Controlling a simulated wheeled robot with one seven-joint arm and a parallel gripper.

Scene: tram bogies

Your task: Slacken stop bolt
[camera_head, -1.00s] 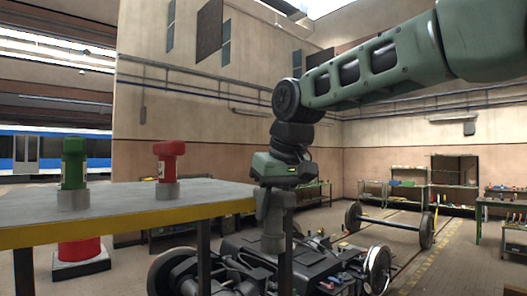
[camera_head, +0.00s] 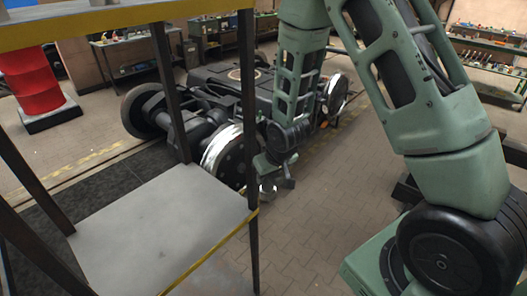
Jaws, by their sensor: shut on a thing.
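My gripper (camera_head: 276,181) is low down, beside the near wheel of the bogie, small and partly dark in the picture. It is shut on a small grey part (camera_head: 267,193), whose shape is hard to make out. The bogie (camera_head: 228,85) stands on the floor behind the table legs, with a large bright-rimmed wheel (camera_head: 224,158) close to the left of my gripper. I cannot pick out the stop bolt; it is too small or hidden by the wheel and my arm.
A table with a yellow edge (camera_head: 110,25) and dark legs fills the left, with a grey lower shelf (camera_head: 160,222) left of my gripper. A red drum (camera_head: 30,82) stands at the far left. Paved floor (camera_head: 320,220) is free in front of my gripper.

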